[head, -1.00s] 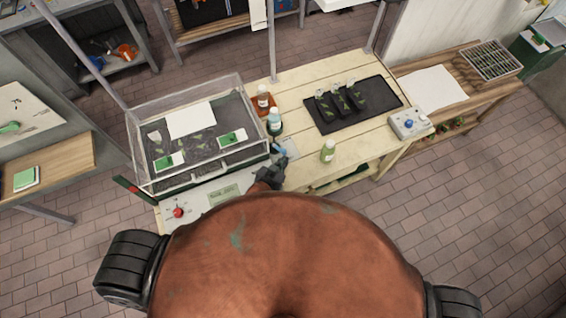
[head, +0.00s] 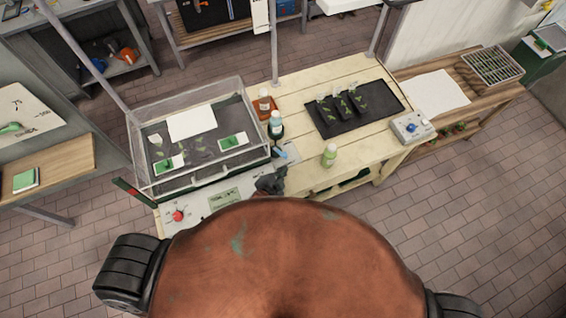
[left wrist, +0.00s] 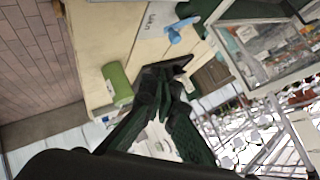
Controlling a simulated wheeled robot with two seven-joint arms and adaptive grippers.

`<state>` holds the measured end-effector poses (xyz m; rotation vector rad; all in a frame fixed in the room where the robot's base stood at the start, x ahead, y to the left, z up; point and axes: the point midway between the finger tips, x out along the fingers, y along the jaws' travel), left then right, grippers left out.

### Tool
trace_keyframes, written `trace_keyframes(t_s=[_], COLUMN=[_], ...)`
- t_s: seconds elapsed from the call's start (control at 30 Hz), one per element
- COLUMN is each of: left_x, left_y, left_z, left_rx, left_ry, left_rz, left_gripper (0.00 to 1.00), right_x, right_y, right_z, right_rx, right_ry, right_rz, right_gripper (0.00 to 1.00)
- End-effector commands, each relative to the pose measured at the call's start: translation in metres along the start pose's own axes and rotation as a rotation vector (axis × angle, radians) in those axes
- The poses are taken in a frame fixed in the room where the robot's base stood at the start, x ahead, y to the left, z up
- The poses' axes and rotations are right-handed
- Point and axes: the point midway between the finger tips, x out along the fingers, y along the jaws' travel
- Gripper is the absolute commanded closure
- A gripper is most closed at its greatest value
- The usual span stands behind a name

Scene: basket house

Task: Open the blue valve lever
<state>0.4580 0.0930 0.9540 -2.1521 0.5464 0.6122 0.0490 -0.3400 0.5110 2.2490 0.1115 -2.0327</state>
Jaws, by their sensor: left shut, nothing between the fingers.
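The blue valve lever (head: 281,153) is small and sits on a pale plate at the front of the bench, right of the clear box. In the left wrist view the blue lever (left wrist: 180,29) lies across the plate, beyond my fingertips. My left gripper (head: 277,174) is shut and empty, on the near side of the lever with a gap between them. The left gripper's dark fingers (left wrist: 165,92) meet in the left wrist view. My right gripper is not in view.
A clear lidded box (head: 192,190) stands left of the lever. A black tray (head: 330,124) lies farther right.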

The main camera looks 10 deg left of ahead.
Motion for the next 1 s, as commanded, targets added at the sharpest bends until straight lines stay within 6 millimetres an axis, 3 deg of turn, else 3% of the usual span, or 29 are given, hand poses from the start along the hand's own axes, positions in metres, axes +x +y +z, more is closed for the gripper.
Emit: trace_keyframes(t_s=[0.7,1.0], left_x=[-0.014,-0.018], left_y=[0.022,0.026], left_z=[0.035,0.044], left_rx=[1.773,2.188], left_ry=[-0.088,-0.106], left_rz=[0.061,0.095], left_gripper=[1.00,1.00], right_x=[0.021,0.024], right_y=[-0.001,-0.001], right_z=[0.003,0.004], right_rx=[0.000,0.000], right_ry=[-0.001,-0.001], right_rz=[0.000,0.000], right_gripper=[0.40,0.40])
